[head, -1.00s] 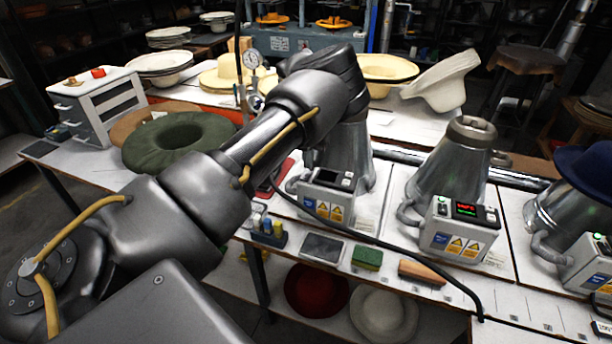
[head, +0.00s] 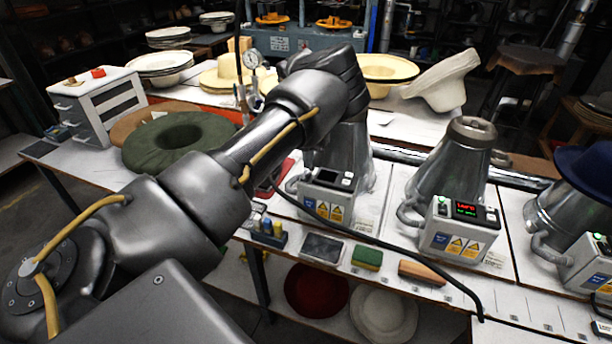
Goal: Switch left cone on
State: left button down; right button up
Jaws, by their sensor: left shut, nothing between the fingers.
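The left cone (head: 350,150) is a grey metal cone on the table, partly hidden behind my left arm. Its control box (head: 327,195) faces me, with a dark display and no lit lamp that I can see. My left arm reaches across from the left, and its wrist is above the left cone. My left gripper (head: 309,158) is mostly hidden behind the arm. Only a small dark part shows just above the top of the control box, and I cannot tell whether it touches. It is shut and empty. My right gripper is out of view.
The middle cone (head: 451,165) has a lit red display and green lamp. The right cone (head: 555,215) carries a blue hat (head: 590,170) and shows a green lamp. A dark cable crosses the table front near a green sponge (head: 367,257) and wooden brush (head: 421,272).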

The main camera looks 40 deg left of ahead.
aim_at(308, 172)
pick_arm(q)
jog(key=shift+f+b, duration=0.6)
jog(key=shift+f, duration=0.45)
dwell(0.5)
jog(key=shift+s+r, duration=0.1)
jog(key=shift+r+p, duration=0.8)
jog(key=shift+r, duration=0.1)
jog(key=shift+r+p, duration=1.8)
jog(key=shift+r, duration=0.75)
